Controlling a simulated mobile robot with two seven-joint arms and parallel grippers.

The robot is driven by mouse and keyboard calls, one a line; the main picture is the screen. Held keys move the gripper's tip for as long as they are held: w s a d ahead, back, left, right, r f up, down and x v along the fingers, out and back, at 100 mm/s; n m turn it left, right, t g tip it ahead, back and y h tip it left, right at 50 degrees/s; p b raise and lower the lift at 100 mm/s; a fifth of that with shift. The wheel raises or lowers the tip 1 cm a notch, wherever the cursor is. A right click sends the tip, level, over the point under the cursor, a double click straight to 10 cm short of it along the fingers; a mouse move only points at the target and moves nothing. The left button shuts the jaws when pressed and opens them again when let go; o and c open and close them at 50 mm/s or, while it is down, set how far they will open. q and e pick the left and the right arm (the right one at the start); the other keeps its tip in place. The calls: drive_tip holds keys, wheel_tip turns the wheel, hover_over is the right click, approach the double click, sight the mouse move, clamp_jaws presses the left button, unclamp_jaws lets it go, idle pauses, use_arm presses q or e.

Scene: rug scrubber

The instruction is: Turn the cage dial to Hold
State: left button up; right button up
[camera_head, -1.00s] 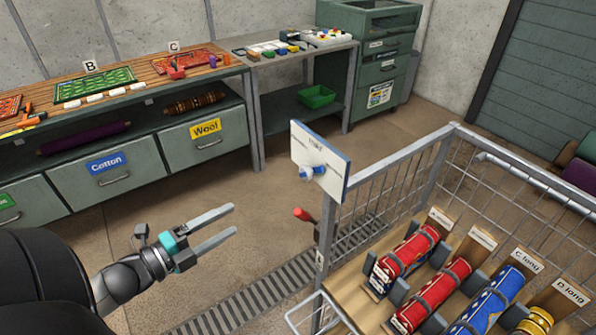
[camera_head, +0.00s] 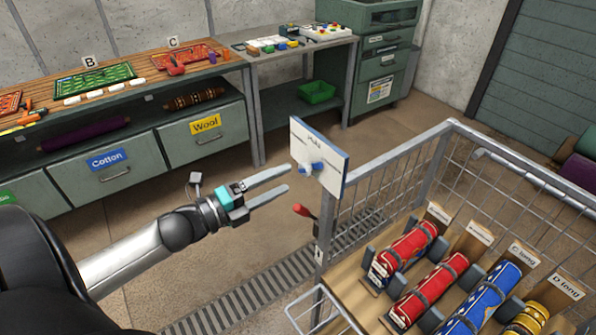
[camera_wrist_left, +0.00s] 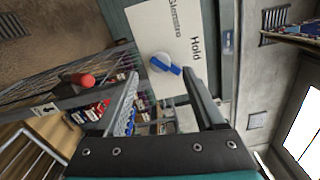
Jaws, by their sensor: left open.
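The cage dial is a blue and white knob (camera_head: 312,168) on a white panel (camera_head: 322,148) at the corner of the wire cage. In the left wrist view the dial (camera_wrist_left: 165,64) shows with its blue pointer toward the lower right, and the panel carries the word Hold (camera_wrist_left: 196,48) and another word that is hard to read. My left gripper (camera_head: 288,181) is open and empty, just left of the dial and pointing at it. In the left wrist view the dial lies beyond and between the open fingers (camera_wrist_left: 160,82), apart from them. My right gripper does not show.
The wire cage (camera_head: 436,180) holds several strapped rolls on a wooden floor. A red-ended lever (camera_head: 302,210) sticks out below the panel. A workbench with drawers (camera_head: 115,170) stands at the back left. The floor between is clear.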

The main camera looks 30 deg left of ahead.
sight(302, 171)
use_arm(q)
drive_tip(key=shift+x, duration=2.65)
drive_tip(key=shift+c, duration=0.3)
clamp_jaws()
